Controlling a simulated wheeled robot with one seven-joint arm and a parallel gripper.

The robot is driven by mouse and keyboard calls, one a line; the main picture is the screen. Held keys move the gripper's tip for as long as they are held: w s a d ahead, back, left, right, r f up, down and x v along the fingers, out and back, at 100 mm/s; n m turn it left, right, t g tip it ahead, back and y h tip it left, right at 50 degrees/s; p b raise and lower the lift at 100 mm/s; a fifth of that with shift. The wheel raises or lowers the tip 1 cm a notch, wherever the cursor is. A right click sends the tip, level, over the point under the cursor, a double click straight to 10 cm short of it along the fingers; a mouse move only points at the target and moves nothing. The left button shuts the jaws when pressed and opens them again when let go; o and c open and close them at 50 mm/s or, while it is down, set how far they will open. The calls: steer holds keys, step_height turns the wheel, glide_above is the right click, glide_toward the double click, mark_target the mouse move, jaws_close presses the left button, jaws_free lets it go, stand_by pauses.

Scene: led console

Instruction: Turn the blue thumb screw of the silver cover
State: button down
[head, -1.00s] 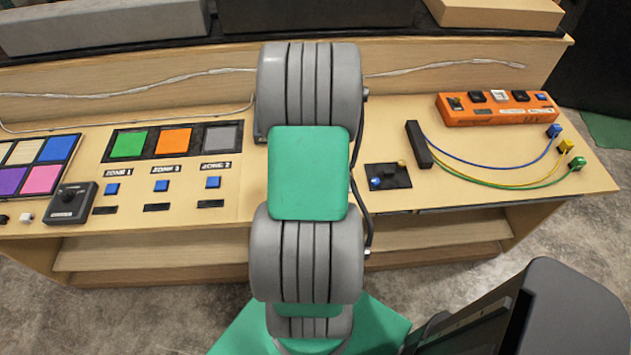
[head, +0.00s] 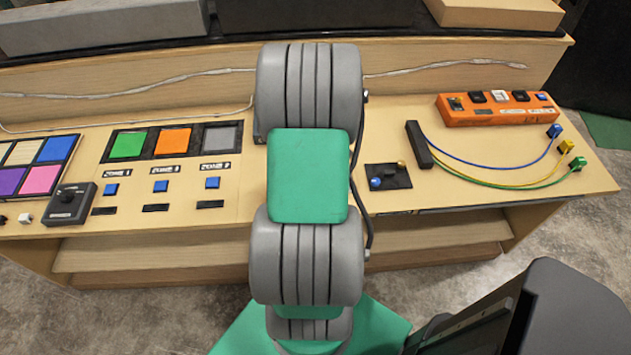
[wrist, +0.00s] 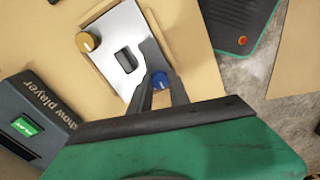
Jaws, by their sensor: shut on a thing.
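The silver cover (wrist: 119,38) lies on the wooden desk in the wrist view, a bright plate with a dark slot in its middle. The blue thumb screw (wrist: 159,79) sits at its lower right corner, between the fingers of my gripper (wrist: 159,84). My gripper is shut on the blue thumb screw. A gold thumb screw (wrist: 87,42) with a pale mark sits at the cover's upper left corner. In the head view my arm hides the silver cover and my gripper.
A dark show player box (wrist: 38,118) with a green button stands left of the cover. A dark panel with a red button (wrist: 243,40) is at the upper right. In the head view, an orange box (head: 497,108) and coloured cables lie to the right.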

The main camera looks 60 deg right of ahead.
steer(key=shift+s+a+f, duration=0.1)
steer(key=shift+a+f, duration=0.05)
steer(key=shift+f, duration=0.05)
steer(key=c, duration=1.2)
jaws_free()
steer(key=shift+r, duration=0.1)
step_height(320, 180, up, 8)
steer(key=shift+f, duration=0.1)
